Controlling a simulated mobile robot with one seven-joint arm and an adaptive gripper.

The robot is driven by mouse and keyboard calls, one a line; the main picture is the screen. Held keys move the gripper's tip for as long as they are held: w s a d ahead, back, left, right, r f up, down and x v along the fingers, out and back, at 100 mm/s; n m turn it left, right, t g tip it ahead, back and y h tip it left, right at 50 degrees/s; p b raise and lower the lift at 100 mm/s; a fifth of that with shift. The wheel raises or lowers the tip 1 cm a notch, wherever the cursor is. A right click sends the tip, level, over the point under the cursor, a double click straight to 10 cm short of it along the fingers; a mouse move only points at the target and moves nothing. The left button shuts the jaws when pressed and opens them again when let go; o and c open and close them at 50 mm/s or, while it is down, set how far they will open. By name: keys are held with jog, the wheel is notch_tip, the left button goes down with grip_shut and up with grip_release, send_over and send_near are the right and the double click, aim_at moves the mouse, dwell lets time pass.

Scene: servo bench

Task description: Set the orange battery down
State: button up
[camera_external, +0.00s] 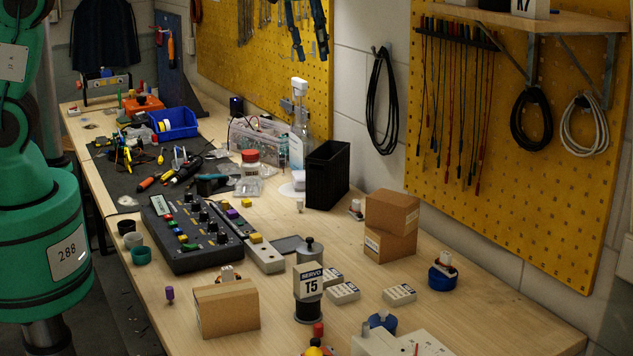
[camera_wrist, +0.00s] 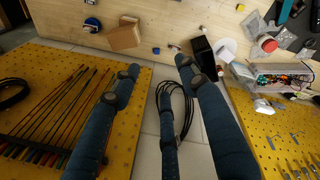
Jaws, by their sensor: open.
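My gripper (camera_wrist: 158,76) shows in the wrist view with its blue fingers spread apart. It is open, and nothing is held between the fingers. I cannot pick out the orange battery for certain in either view.
Yellow pegboards (camera_external: 540,150) with hanging cables line the wall. The front right bench corner is clear.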

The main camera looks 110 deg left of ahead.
jog(key=s+d+r+m+t, duration=0.1)
jog(key=s+d+r+m, duration=0.25)
jog(key=d, duration=0.45)
jog(key=s+d+r+m, duration=0.2)
jog(key=s+d+m, duration=0.15)
jog(key=d, duration=0.35)
jog(key=s+d+r+m+t, duration=0.1)
jog(key=s+d+r+m, duration=0.2)
jog(key=d, duration=0.5)
jog(key=s+d+f+m, duration=0.2)
jog(key=s+d+m, duration=0.3)
jog(key=s+d, duration=0.3)
jog(key=s+d+f+m+t+h, duration=0.1)
jog(key=s+d+m, duration=0.4)
jog(key=s, duration=0.7)
jog(key=d+f, duration=0.1)
jog(key=d, duration=0.1)
jog(key=shift+s+d+f+t, duration=0.3)
jog(key=shift+s+d, duration=0.1)
notch_tip(320, 180, down, 12)
jog(key=b, duration=1.2)
